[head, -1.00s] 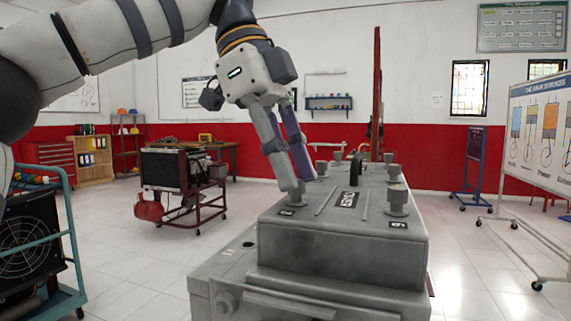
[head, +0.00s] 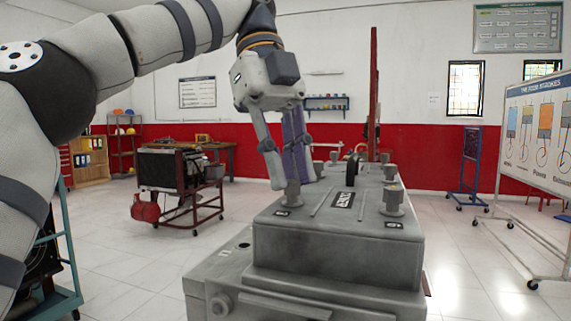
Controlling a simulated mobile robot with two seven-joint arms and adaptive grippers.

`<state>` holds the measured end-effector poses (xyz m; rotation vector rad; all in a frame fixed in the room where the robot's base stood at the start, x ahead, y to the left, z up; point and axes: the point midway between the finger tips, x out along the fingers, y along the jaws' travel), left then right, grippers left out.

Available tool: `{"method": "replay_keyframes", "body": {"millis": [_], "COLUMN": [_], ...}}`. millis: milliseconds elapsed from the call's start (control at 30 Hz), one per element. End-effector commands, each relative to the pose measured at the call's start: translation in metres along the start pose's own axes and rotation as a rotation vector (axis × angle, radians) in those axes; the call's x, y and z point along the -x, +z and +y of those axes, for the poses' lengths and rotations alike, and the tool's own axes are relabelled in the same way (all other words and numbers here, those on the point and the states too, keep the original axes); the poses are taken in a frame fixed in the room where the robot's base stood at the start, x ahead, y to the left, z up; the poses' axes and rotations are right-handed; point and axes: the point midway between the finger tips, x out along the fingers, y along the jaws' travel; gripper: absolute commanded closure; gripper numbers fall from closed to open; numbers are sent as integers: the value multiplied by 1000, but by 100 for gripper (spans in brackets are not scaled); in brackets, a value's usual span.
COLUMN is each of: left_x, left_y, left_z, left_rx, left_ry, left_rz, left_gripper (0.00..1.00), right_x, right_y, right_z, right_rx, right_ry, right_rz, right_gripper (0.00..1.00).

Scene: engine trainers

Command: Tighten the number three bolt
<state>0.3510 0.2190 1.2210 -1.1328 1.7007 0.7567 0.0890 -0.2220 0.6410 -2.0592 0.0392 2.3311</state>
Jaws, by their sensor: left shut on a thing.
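The grey engine block (head: 335,262) stands in front of me with several bolts on its top cover. My left gripper (head: 291,183) reaches down at the cover's near left corner, shut on the bolt (head: 292,196) there. Its two fingers sit on either side of the bolt's head and hide most of it. The bolt stands upright on the cover beside a small dark number label (head: 283,212), too small to read surely. Another bolt (head: 392,201) stands free at the near right corner with its own label (head: 394,224). My right gripper is out of view.
A red-framed cart (head: 182,190) stands behind at the left. A whiteboard (head: 545,180) stands at the right. The floor on both sides of the block is mostly clear.

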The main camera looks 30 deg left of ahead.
Motion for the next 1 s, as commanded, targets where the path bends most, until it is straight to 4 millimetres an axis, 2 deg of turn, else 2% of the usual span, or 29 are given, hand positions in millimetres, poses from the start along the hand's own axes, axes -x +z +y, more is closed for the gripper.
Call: {"method": "replay_keyframes", "body": {"millis": [367,400,467,500,900,1000], "left_x": [-3,-3,-3,-3,-1,0], "left_y": [1,1,1,1,0,0], "left_z": [-1,-1,-1,-1,0,1], "left_rx": [-3,-3,-3,-3,-1,44], "left_ry": [13,13,13,11,3,-16], "left_rz": [1,1,1,1,0,0], "left_gripper": [100,80,66,64,64,64], "right_x": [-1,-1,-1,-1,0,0], "right_y": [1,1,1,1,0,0], "right_z": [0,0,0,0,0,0], "right_rx": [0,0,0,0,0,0], "right_ry": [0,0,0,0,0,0], "right_rz": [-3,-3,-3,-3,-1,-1], "right_gripper": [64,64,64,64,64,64]}}
